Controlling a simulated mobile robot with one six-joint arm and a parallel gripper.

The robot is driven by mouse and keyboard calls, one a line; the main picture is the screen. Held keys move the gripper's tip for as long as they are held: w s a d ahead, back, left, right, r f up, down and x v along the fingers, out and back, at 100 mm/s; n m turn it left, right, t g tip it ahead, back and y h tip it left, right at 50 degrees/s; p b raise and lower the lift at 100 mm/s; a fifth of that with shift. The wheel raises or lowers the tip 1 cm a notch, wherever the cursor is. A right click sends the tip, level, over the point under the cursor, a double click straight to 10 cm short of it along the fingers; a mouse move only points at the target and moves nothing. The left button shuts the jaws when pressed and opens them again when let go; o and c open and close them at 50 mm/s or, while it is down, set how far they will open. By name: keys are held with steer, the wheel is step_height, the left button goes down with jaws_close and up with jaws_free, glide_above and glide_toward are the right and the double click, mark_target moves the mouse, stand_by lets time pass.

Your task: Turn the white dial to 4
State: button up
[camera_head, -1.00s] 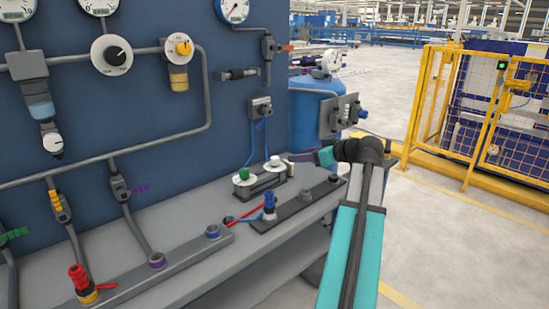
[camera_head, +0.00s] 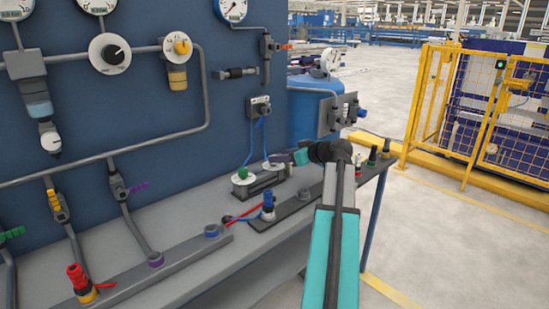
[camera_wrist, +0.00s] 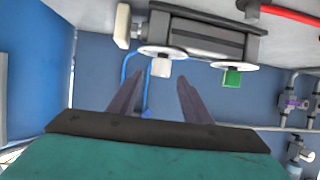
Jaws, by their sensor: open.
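The white dial has a square white knob (camera_wrist: 160,67) on a pale round disc, mounted on a dark grey unit (camera_wrist: 205,38). It shows upside down in the wrist view. In the head view the disc (camera_head: 270,165) is partly hidden by my gripper (camera_head: 285,157). A green knob (camera_wrist: 232,78) on a similar disc sits beside it; it also shows in the head view (camera_head: 243,172). My gripper (camera_wrist: 155,85) is open and empty. In the wrist view the white knob lies beyond the fingertips, between their lines. No scale numbers can be read.
The unit stands on a grey bench (camera_head: 190,210) against a blue panel (camera_head: 110,130) with pipes and gauges. A blue fitting (camera_head: 268,200) stands on a dark rail in front of the unit. Several small coloured fittings stand at the bench's right end.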

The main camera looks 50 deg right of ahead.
steer(key=shift+x, duration=2.35)
steer(key=c, duration=1)
steer(key=shift+d, duration=0.1)
steer(key=shift+c, duration=0.2)
